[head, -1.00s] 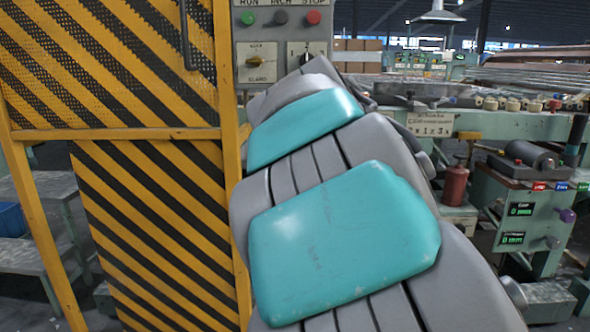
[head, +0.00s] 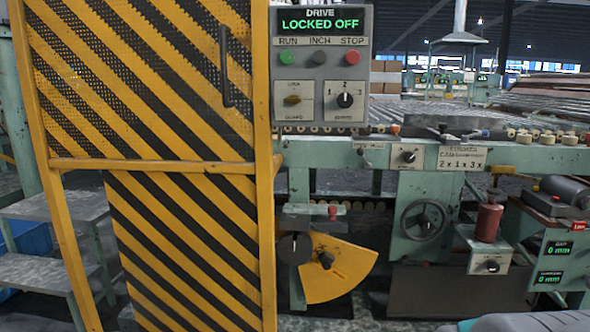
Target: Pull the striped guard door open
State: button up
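The guard door (head: 185,215), striped yellow and black, fills the left of the head view. Its upper part is perforated mesh and its lower part is a striped panel. It stands in a yellow frame (head: 264,200) and looks closed. A dark vertical bar handle (head: 225,66) is on the upper panel near its right edge. My gripper is not in view. Only a grey piece of my arm shows at the bottom right corner.
Right of the door, a grey control panel (head: 320,62) reads "DRIVE LOCKED OFF". Below it are a yellow quadrant plate (head: 340,268) and a handwheel (head: 424,220) on the green machine. Grey steps (head: 48,280) and a blue bin (head: 25,245) show at left.

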aim_at(173, 11)
jog(key=u, duration=1.3)
